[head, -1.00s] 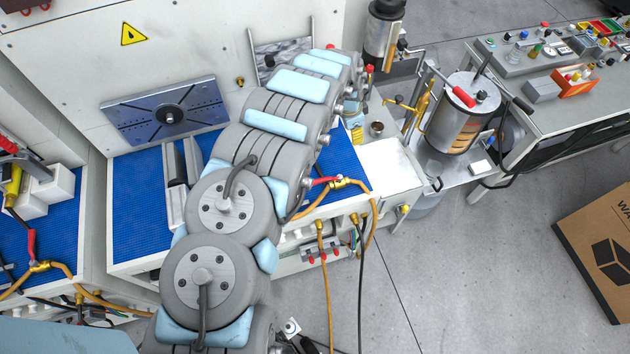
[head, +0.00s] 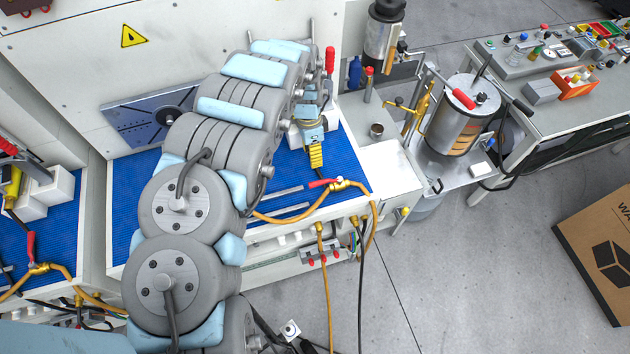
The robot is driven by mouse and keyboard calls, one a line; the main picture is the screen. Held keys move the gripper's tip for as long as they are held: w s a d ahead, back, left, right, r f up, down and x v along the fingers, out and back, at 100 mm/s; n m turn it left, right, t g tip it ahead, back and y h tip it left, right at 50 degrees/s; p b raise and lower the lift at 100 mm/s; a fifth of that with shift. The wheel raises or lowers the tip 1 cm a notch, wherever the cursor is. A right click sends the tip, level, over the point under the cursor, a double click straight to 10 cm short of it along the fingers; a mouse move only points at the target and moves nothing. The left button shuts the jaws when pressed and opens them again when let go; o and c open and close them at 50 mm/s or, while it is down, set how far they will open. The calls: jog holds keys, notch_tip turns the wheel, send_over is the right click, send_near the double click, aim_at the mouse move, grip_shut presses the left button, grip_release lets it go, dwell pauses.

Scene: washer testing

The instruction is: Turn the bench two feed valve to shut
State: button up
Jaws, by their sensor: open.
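The feed valve (head: 339,183) on the middle bench is a small brass body on an orange hose, near the bench's front right corner. Its red lever (head: 320,184) points left from the body, lying almost flat in the picture. My gripper (head: 316,158) shows as a yellow ribbed part at the end of my arm, above the blue mat (head: 350,160). It is just behind the lever in the picture and appears apart from it. It is open, and nothing shows in it. Its far side is hidden.
A similar valve with an upright red lever (head: 31,246) is on the left bench. A metal drum (head: 460,118) stands further right. Hoses hang at the bench front.

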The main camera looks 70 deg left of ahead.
aim_at(315, 182)
jog(key=shift+s+d+f+p, duration=0.15)
jog(key=shift+d+f, duration=0.25)
jog(key=shift+f, duration=1.65)
jog(key=shift+w+d+f+p, duration=0.15)
jog(key=shift+d+f, duration=0.3)
jog(key=shift+f, duration=1.6)
jog(key=shift+s+d+f+p, duration=0.1)
jog(key=shift+d+f+p, duration=0.25)
jog(key=shift+f, duration=1.7)
grip_shut()
